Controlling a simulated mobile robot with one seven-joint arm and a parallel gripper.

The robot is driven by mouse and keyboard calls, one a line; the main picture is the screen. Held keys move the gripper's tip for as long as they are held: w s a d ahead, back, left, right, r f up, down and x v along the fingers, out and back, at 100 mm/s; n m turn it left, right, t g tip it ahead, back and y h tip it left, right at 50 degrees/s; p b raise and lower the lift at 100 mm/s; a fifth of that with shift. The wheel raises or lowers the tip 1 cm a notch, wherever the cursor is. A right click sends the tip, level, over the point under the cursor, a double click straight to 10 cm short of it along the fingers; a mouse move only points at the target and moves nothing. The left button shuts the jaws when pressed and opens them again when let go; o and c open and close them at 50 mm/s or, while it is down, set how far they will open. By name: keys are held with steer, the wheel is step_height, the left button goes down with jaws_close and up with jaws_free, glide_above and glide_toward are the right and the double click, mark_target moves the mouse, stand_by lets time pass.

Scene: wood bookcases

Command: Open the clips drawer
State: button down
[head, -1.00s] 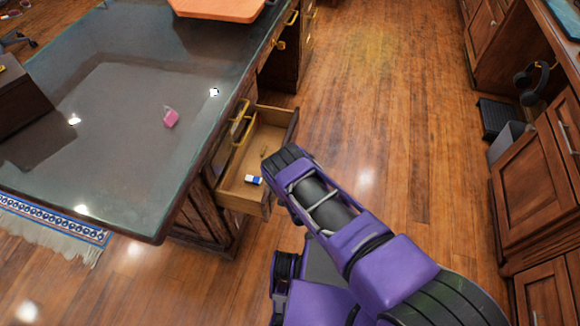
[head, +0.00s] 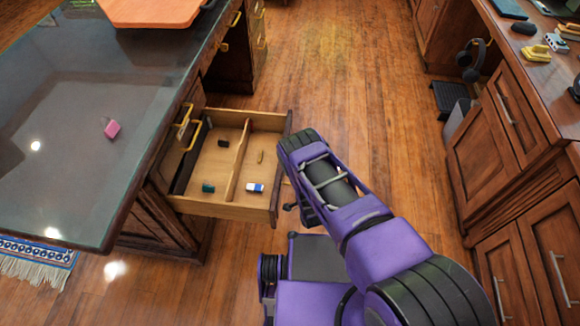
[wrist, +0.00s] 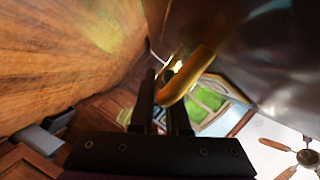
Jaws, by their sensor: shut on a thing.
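A wooden drawer (head: 237,211) stands well out of the desk in the head view. A divider runs through it. Inside lie a dark block (head: 223,143), a green piece (head: 208,187), a blue-and-white eraser (head: 255,187) and a small tan piece (head: 260,157). In the wrist view my gripper (wrist: 165,90) is shut on the brass drawer handle (wrist: 188,74), which passes between its dark fingers. In the head view my arm is at the drawer's front and my fingertips are hidden. No label shows on the drawer.
The glass-topped desk (head: 75,130) holds a pink item (head: 112,129) and an orange board (head: 150,10). Wooden cabinets (head: 500,160) with headphones (head: 472,60) line the right. Clear wood floor (head: 350,80) lies between. A rug (head: 35,265) is at lower left.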

steer(key=shift+s+d, duration=0.1)
steer(key=shift+d, duration=0.9)
steer(key=c, duration=0.9)
jaws_free()
steer(key=shift+s, duration=0.15)
